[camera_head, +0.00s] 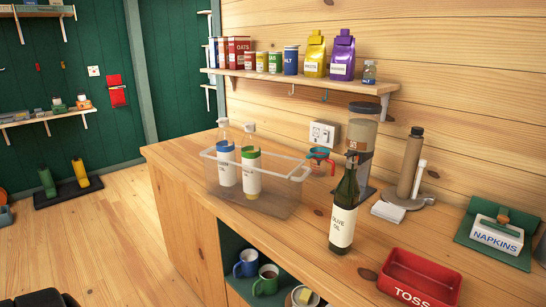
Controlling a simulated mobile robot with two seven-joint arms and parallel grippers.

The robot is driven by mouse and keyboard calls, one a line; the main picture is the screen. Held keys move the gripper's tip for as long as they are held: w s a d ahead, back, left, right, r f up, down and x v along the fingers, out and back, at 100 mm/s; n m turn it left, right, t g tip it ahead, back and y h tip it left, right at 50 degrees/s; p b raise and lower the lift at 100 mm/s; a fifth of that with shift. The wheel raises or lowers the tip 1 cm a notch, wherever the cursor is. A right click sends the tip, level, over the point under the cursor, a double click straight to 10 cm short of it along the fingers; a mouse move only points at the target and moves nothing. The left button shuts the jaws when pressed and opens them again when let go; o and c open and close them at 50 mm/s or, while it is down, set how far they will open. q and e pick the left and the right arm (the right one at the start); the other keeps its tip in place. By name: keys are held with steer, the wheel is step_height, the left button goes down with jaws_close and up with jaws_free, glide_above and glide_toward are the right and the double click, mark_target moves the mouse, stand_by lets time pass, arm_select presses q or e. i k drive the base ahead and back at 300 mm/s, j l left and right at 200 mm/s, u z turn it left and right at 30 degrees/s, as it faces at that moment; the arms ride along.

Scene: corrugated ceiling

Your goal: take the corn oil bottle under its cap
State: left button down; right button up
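Two clear bottles with pale caps stand upright in a clear plastic caddy (294,172) on the wooden counter. The left bottle (226,158) has a blue band, and the right bottle (251,160) has a green band and yellowish contents low down. Their white labels are too small to read, so I cannot tell which is the corn oil. The caddy wall covers their lower parts, while their necks and caps rise above its rim. A dark green bottle labelled olive oil (343,215) stands outside the caddy, to its right.
A dispenser (362,135), a paper roll holder (410,165), a napkin box (497,237) and a red toss tray (420,278) stand on the right. A wall shelf (300,80) with packages hangs behind the caddy. The counter's left end is clear. Mugs (267,280) sit below.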

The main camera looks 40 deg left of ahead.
mark_target(225, 142)
steer(key=u, duration=1.7)
steer(key=i+j, duration=0.2)
steer(key=i, duration=0.15)
steer(key=i+j, duration=0.2)
steer(key=i, duration=0.15)
steer(key=z, duration=0.05)
